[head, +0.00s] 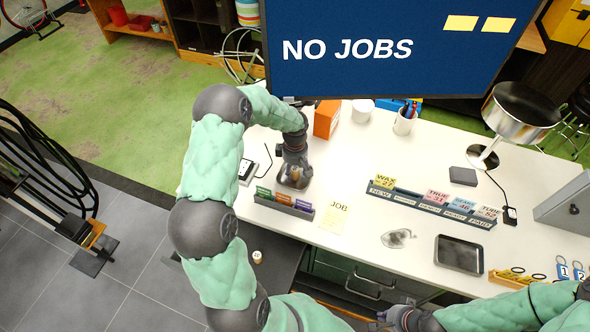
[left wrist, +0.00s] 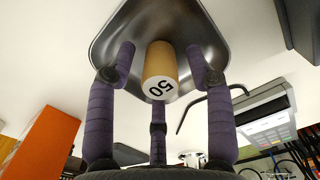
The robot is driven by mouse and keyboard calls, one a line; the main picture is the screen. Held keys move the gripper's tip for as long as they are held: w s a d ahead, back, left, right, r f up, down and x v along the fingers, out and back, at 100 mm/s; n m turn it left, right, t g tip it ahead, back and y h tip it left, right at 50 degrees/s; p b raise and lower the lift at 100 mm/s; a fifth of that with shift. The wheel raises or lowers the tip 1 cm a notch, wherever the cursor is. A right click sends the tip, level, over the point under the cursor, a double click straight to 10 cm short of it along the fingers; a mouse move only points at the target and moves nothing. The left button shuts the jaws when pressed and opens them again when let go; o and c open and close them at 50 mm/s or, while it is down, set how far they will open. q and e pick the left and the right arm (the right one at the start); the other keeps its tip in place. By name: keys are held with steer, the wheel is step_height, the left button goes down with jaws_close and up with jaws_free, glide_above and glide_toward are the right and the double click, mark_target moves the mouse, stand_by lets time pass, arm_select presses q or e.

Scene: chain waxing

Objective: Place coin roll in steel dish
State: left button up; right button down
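The steel dish (left wrist: 118,40) fills the top of the left wrist view; in the head view a shiny part of it (head: 292,183) shows under my left gripper. A tan coin roll (left wrist: 162,68) with a white end marked 50 stands over the dish floor, between the purple fingers of my left gripper (left wrist: 160,72). Narrow gaps show between the roll and the two side fingers, so the gripper looks open around it. In the head view my left gripper (head: 294,170) hides the roll. My right gripper (head: 392,318) is at the bottom edge, its fingers unclear.
A small white-topped cylinder (head: 257,256) is on the dark surface left of the white table (head: 350,250). Near the dish are an orange box (head: 326,118), a card rack (head: 284,203) and a calculator-like device (left wrist: 262,118). A labelled tray (head: 428,208) lies further right.

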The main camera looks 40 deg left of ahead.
mark_target(295, 168)
arm_select(q)
steer(key=shift+r, duration=0.2)
step_height(295, 168, up, 12)
steer(key=b, duration=0.2)
stand_by(0.3)
steer(key=shift+f, duration=0.1)
